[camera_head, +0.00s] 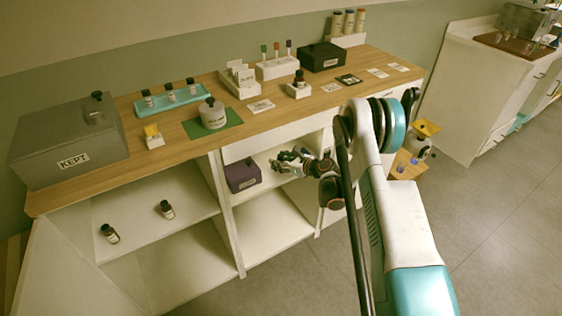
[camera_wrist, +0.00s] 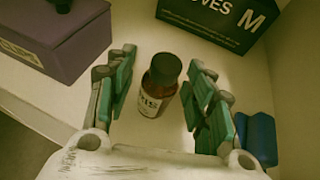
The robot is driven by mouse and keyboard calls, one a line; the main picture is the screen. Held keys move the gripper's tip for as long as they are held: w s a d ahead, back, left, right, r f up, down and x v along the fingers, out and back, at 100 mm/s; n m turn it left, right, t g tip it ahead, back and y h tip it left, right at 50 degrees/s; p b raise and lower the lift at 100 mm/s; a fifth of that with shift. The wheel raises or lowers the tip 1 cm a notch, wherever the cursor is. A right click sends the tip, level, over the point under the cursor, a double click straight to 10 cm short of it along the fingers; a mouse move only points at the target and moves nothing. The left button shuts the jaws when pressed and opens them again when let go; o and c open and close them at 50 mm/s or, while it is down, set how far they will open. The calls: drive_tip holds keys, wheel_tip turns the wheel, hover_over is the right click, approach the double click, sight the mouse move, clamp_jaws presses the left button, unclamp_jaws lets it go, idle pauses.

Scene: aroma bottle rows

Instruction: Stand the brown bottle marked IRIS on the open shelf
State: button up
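The brown bottle (camera_wrist: 160,88) has a dark cap and a white label; the letters "RIS" can be made out in the wrist view. It appears upright on a pale shelf surface. My gripper (camera_wrist: 162,64) is open, with one finger pair on each side of the bottle and gaps between. In the head view, my gripper (camera_head: 292,158) reaches into the middle compartment of the cabinet; I cannot make out the IRIS bottle there. The open shelf on the left (camera_head: 185,190) holds two small dark bottles, one (camera_head: 110,233) near the front left and one (camera_head: 167,209) farther right.
A purple box (camera_wrist: 70,40) and a dark box reading "GLOVES M" (camera_wrist: 220,18) stand near the bottle. A blue object (camera_wrist: 262,138) is right of my fingers. The counter above (camera_head: 185,145) holds a grey KEPT box (camera_head: 70,140), a teal tray (camera_head: 170,101) and several other items.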

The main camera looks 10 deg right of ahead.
drive_tip(key=shift+r, duration=0.1)
drive_tip(key=shift+s+d+r, duration=0.15)
drive_tip(key=shift+s+r, duration=0.05)
drive_tip(key=v, duration=1.1)
drive_tip(key=shift+s+d, duration=0.15)
drive_tip(key=shift+d, duration=0.05)
drive_tip(key=shift+c, duration=0.6)
idle(0.4)
